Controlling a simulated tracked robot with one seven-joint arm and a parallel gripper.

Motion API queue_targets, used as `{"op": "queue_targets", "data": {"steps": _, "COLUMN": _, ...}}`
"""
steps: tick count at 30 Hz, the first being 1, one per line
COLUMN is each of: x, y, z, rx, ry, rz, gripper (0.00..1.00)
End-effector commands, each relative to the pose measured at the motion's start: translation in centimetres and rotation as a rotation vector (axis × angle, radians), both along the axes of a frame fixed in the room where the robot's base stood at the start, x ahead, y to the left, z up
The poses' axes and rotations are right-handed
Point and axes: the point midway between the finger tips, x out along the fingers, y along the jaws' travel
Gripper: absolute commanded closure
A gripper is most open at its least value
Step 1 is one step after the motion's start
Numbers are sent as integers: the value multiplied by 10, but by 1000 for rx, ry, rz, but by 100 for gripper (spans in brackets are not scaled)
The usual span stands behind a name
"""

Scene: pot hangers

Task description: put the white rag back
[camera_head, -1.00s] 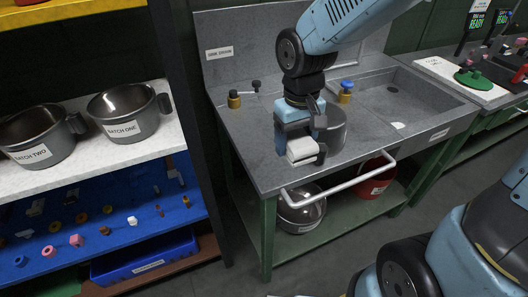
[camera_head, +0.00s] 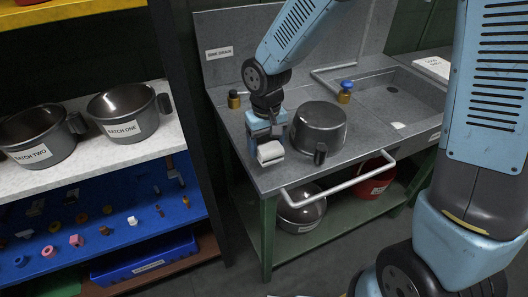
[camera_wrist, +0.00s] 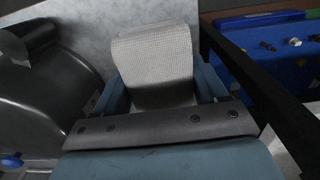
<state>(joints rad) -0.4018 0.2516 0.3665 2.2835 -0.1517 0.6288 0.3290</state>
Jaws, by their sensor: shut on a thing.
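The white rag (camera_head: 270,152) is a folded, textured white cloth held between the fingers of my gripper (camera_head: 266,140). In the wrist view the rag (camera_wrist: 155,55) fills the space between the two blue fingers, over the grey steel surface. My gripper is shut on it, low over the left front part of the steel sink bench (camera_head: 236,130). I cannot tell whether the rag touches the bench top. A grey pot (camera_head: 319,128) stands on the bench just right of my gripper, its handle toward the front.
A rail (camera_head: 340,183) runs along the front edge. A shelf unit with labelled pots (camera_head: 123,113) and a blue pegboard (camera_head: 110,220) is at the left.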

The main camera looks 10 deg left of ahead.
Motion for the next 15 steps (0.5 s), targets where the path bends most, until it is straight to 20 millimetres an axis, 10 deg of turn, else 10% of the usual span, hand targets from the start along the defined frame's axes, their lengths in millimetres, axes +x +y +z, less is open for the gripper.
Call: {"op": "queue_targets", "data": {"steps": 15, "x": 3, "y": 4, "z": -36, "rx": 1, "ry": -1, "rz": -1, "gripper": 73}}
